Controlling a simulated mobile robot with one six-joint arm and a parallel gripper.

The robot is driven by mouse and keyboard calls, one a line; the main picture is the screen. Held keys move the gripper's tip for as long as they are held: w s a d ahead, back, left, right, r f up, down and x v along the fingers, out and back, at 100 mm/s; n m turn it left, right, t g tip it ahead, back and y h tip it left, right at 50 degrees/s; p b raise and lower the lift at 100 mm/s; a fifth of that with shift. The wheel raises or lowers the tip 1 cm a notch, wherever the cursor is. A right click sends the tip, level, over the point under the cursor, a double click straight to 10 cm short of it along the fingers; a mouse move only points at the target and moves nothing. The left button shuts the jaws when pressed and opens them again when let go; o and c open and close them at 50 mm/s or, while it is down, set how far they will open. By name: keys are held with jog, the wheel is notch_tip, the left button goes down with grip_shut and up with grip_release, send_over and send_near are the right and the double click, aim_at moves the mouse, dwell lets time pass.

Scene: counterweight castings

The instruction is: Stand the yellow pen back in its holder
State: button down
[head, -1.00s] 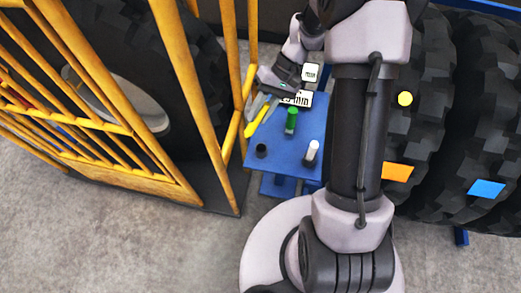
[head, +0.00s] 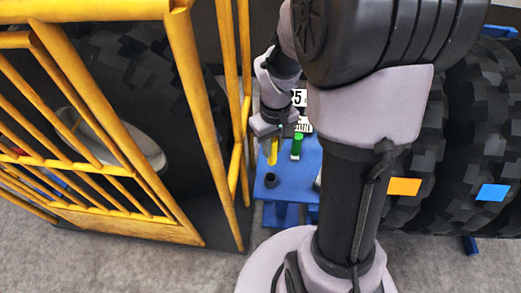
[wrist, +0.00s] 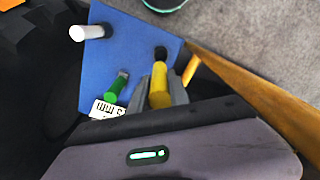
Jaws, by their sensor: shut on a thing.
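The yellow pen (head: 273,152) hangs nearly upright below my gripper (head: 270,137), which is shut on it. In the wrist view the yellow pen (wrist: 159,84) sits between the two grey fingers of my gripper (wrist: 162,92). A black empty holder (head: 270,181) stands on the blue stand (head: 292,178), just in front of and below the pen. In the wrist view this holder (wrist: 160,52) shows just beyond the pen's end. In the head view a gap shows between the pen and the holder. The pen's upper end is hidden by my gripper.
A green pen (head: 297,146) stands close beside the yellow one, and a white pen (wrist: 86,32) stands at another corner. A black-and-white label (wrist: 106,109) lies near the green pen. A yellow railing (head: 200,110) runs close on the left; large tyres (head: 455,120) are on the right.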

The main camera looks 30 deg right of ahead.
aim_at(271, 160)
jog(key=shift+a, duration=0.15)
jog(key=shift+a+f+b, duration=0.1)
jog(key=shift+f+b, duration=0.15)
jog(key=shift+b, duration=0.05)
notch_tip(271, 160, down, 5)
jog(key=b, duration=0.4)
jog(key=shift+f, duration=0.1)
jog(key=shift+f, duration=0.1)
dwell(1.1)
jog(key=shift+f+b, duration=0.35)
jog(key=shift+b, duration=0.05)
jog(key=shift+f+b, duration=1.9)
jog(key=shift+f, duration=0.4)
jog(key=c, duration=1.1)
grip_release()
jog(key=shift+c, duration=0.2)
